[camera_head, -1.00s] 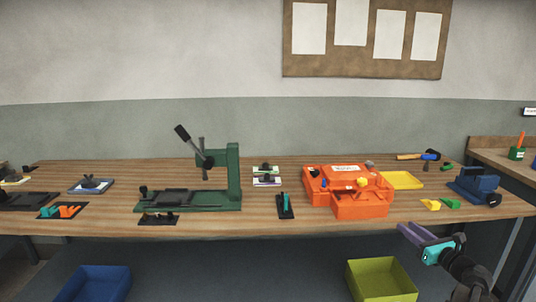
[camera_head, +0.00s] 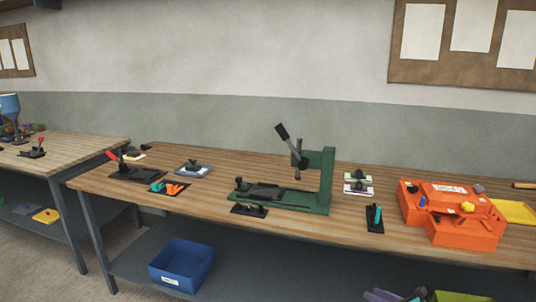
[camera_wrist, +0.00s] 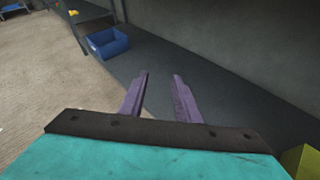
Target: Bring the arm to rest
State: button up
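My gripper (camera_wrist: 160,80) shows in the wrist view as two purple fingers standing apart with nothing between them. Beyond them is the grey lower shelf under the bench. In the head view my gripper (camera_head: 383,295) is at the bottom edge, in front of the bench and below its top; only part of it shows there. The wooden bench (camera_head: 215,165) stands behind it, and my gripper touches nothing that I can see.
A blue bin (camera_head: 181,267), also in the wrist view (camera_wrist: 107,43), and a yellow-green bin (camera_head: 460,296) are below. A second bench (camera_head: 70,150) stands left. Floor shows at lower left.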

jog(key=s+a+f+n+g+y, duration=0.1)
jog(key=s+a+f+n+g, duration=0.25)
jog(key=a+f, duration=0.4)
jog(key=s+a+f+n+g, duration=0.3)
jog(key=s+a+f, duration=0.15)
jog(key=a, duration=0.55)
jog(key=s+a+f+n+g+y, duration=0.1)
jog(key=s+a+f+n+g, duration=0.25)
jog(key=a+f, duration=0.45)
jog(key=s+a+f+n+g+h+p, duration=0.1)
jog(key=s+a+f+n+g, duration=0.15)
jog(key=s, duration=0.35)
jog(key=s+a+f+n+g+h, duration=0.1)
jog(key=s+a+f+n, duration=0.25)
jog(key=s, duration=0.25)
jog(key=s+d+f+n+g+h, duration=0.1)
jog(key=s+f+n+g+h, duration=0.1)
jog(key=s+n, duration=0.3)
jog(key=s+d+f+n+g+h, duration=0.1)
jog(key=s+f+n, duration=0.15)
jog(key=s, duration=0.35)
jog(key=s+d+n+h, duration=0.3)
jog(key=d+n, duration=0.3)
jog(key=n, duration=0.2)
jog(key=shift+d+f+g+h, duration=0.25)
jog(key=shift+d+g+h, duration=0.05)
jog(key=shift+d+g, duration=0.15)
jog(key=shift+w+n, duration=0.1)
jog(key=shift+n, duration=0.15)
